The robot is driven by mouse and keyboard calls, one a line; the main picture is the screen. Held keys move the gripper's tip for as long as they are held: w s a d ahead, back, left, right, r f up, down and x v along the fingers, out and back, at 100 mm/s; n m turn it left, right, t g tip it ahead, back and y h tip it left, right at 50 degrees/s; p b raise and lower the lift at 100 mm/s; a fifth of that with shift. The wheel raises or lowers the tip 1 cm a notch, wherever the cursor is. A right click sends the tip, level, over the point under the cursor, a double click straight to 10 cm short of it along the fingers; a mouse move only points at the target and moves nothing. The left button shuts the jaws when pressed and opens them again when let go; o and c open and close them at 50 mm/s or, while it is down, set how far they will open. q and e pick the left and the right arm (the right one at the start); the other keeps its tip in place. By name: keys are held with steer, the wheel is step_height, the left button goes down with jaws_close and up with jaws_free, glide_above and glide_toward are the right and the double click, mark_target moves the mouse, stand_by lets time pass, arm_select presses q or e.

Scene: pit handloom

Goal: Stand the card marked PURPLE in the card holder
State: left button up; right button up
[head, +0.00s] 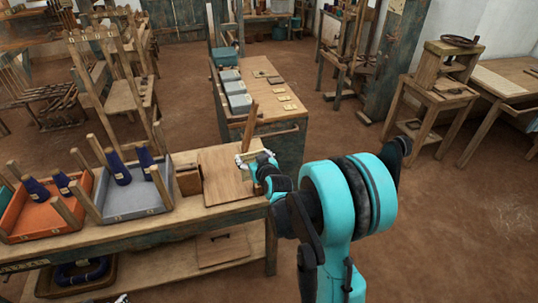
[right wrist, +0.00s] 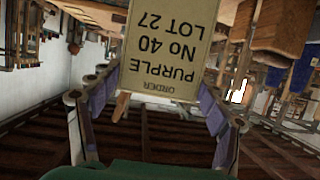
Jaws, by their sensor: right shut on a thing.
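The PURPLE card (right wrist: 168,45) is a cream card printed ORDER, PURPLE, No 40, LOT 27, upside down in the right wrist view. My right gripper (right wrist: 150,105) is shut on it, with one purple-padded finger on each side of its printed end. In the head view my right gripper (head: 256,160) is over the right end of the near bench, by the wooden board (head: 225,178); I cannot make out the card clearly there. A small brown wooden block (head: 188,181) left of the board may be the card holder; I cannot tell. A sliver at the bottom edge may be my left gripper (head: 121,298).
An orange tray (head: 22,222) and a grey tray (head: 130,206) with dark blue cones stand on the near bench (head: 170,229). Behind it, a table (head: 262,98) bears grey boxes (head: 235,88) and several small cards (head: 284,98).

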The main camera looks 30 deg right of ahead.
steer(key=d+h, duration=0.1)
steer(key=d, duration=0.6)
step_height(320, 180, down, 8)
steer(key=b, duration=0.7)
steer(key=shift+s+a+f+m, duration=0.2)
steer(key=shift+a+f+m, duration=0.1)
steer(key=shift+m, duration=0.1)
steer(key=shift+r, duration=0.1)
stand_by(0.3)
steer(key=o, duration=1.1)
steer(key=shift+c, duration=0.2)
steer(key=shift+s, duration=0.1)
